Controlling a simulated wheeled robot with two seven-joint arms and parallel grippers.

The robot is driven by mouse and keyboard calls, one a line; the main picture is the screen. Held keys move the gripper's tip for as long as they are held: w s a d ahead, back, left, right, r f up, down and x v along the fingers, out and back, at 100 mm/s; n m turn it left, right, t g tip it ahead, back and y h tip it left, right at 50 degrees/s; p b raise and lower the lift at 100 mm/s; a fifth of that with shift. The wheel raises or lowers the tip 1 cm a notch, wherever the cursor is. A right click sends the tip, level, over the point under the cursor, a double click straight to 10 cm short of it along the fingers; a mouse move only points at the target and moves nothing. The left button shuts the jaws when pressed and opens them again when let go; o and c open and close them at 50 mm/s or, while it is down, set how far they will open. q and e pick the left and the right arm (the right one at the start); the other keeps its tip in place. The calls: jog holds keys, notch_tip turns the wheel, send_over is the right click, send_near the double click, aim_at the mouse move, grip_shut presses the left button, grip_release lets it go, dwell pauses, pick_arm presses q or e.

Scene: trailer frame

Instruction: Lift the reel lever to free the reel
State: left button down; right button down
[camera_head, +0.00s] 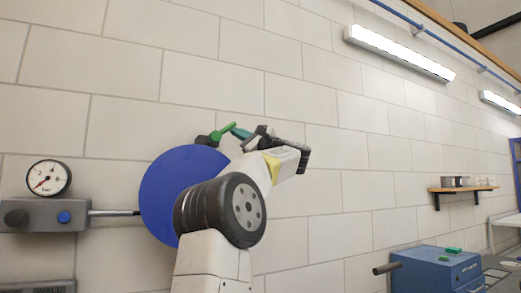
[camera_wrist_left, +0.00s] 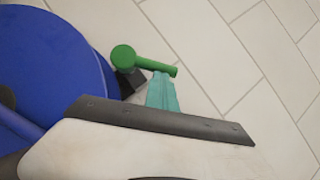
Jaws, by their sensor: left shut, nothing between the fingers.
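The blue reel (camera_head: 160,190) is a large disc in front of the wall, partly hidden by my arm. It also fills the left of the left wrist view (camera_wrist_left: 50,70). The green reel lever (camera_head: 222,131) sits on a dark mount at the reel's upper edge. In the left wrist view the lever (camera_wrist_left: 150,64) has a round end at left and a bar slanting down to the right. My left gripper (camera_head: 240,132) is shut and empty, its teal tip (camera_wrist_left: 162,92) just below the bar. I cannot tell whether they touch. My right gripper is not in view.
A pressure gauge (camera_head: 48,178) stands on a grey box (camera_head: 45,215) at left, with a rod towards the reel. A blue cabinet (camera_head: 435,270) is at lower right, below a wall shelf (camera_head: 462,189). The white block wall (camera_head: 330,90) is close behind the reel.

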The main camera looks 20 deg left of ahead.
aim_at(234, 123)
pick_arm(q)
jog(key=n+g, duration=0.1)
jog(key=r+n+g, duration=0.1)
jog(key=n, duration=0.1)
jog(key=r+n+h, duration=0.1)
jog(key=shift+s+a+n+g, duration=0.2)
jog(key=shift+n+g, duration=0.1)
jog(key=shift+g, duration=0.1)
jog(key=shift+s+a+r, duration=0.3)
jog(key=shift+s+r, duration=0.05)
jog(key=shift+r, duration=0.2)
jog(key=shift+s+a+r, duration=0.1)
jog(key=shift+s+r, duration=0.05)
jog(key=shift+r, duration=0.05)
